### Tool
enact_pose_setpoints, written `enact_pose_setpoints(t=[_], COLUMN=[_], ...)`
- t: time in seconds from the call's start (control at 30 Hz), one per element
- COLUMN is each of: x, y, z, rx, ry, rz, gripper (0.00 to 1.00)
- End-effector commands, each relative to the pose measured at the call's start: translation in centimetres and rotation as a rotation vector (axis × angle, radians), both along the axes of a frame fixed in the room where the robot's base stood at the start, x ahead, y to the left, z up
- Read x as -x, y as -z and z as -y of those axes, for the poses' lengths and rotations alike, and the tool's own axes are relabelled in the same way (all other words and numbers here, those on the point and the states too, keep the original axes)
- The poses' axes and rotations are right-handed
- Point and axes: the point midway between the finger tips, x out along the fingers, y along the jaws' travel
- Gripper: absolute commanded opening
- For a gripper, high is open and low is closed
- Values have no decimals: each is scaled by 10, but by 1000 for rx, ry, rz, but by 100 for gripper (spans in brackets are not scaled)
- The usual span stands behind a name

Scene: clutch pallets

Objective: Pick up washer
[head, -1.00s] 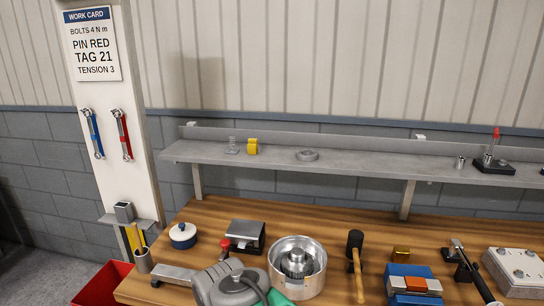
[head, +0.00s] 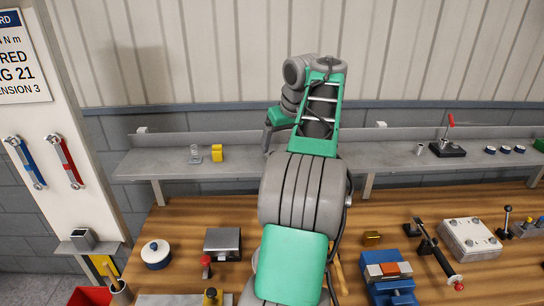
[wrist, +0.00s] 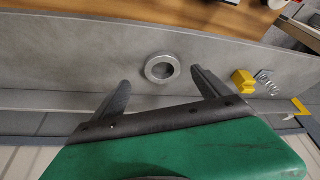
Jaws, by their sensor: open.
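The washer (wrist: 149,68) is a grey metal ring lying flat on the grey shelf (wrist: 90,60) in the wrist view. In the head view my arm hides it. My gripper (wrist: 161,79) is open and empty. Its two dark fingers are spread to the left and right of the washer in the wrist view, with the fingertips near the ring's close edge. I cannot tell their height above the shelf.
A yellow block (wrist: 242,81) and a clear coil-like piece (wrist: 266,82) stand on the shelf right of my gripper in the wrist view. The shelf (head: 145,165) runs above a wooden bench holding a blue vise (head: 388,287) and a lidded pot (head: 156,254). The shelf left of the washer is clear in the wrist view.

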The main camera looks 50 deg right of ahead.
Motion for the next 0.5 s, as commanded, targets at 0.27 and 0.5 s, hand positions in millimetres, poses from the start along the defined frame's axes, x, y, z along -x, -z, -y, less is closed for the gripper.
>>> enact_pose_setpoints(t=[0.27, 0.5], x=[-21, -23], y=[41, 40], z=[3, 3], rx=[2, 2], ry=[-3, -5], rz=[1, 2], gripper=[87, 86])
